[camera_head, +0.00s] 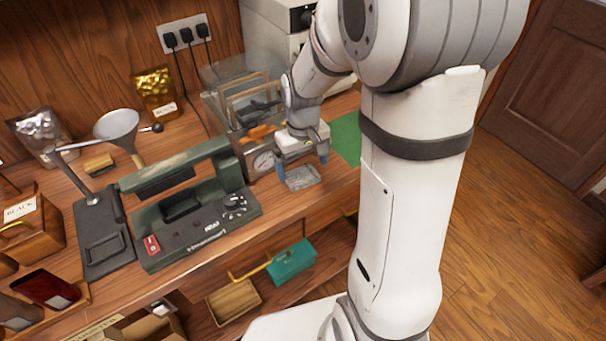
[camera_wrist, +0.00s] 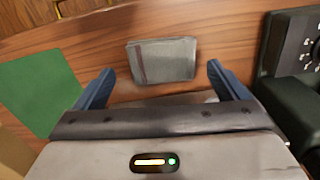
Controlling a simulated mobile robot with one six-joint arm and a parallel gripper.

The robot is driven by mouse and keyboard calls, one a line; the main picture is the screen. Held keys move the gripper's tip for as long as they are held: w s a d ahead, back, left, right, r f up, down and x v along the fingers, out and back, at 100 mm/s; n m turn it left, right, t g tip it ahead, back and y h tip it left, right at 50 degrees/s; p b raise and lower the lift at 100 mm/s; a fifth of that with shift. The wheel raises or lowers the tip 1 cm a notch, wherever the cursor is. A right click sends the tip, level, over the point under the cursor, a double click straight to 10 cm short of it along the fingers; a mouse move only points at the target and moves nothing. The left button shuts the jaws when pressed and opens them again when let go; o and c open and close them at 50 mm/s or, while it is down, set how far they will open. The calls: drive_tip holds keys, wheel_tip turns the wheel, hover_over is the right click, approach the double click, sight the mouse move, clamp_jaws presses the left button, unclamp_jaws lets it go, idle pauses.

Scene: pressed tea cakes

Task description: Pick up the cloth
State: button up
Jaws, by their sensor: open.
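The cloth (camera_wrist: 163,61) is a folded grey rectangle with a darker stripe near one side, lying flat on the wooden counter. In the head view the cloth (camera_head: 301,177) lies near the counter's front edge, just below my gripper (camera_head: 303,160). In the wrist view my gripper (camera_wrist: 160,82) is open, with its two blue fingers spread wide on either side of the cloth's near edge. The fingers are empty. The head view does not show clearly how high they are above the counter.
A green mat (camera_head: 346,138) lies right of the cloth. A dark green machine (camera_head: 193,210) with knobs stands on the left, and a dial scale (camera_head: 262,163) is close behind. Below the counter, a shelf holds a teal box (camera_head: 291,263) and a wooden tray (camera_head: 233,301).

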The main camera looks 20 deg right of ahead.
sight(303, 174)
wheel_tip(303, 174, down, 2)
drive_tip(key=shift+f, duration=0.25)
drive_tip(key=shift+c, duration=0.5)
drive_tip(key=c, duration=0.9)
drive_tip(key=shift+c, duration=0.2)
wheel_tip(303, 174, up, 10)
drive_tip(key=o, duration=0.4)
drive_tip(key=shift+c, duration=1.6)
drive_tip(key=shift+s, duration=0.1)
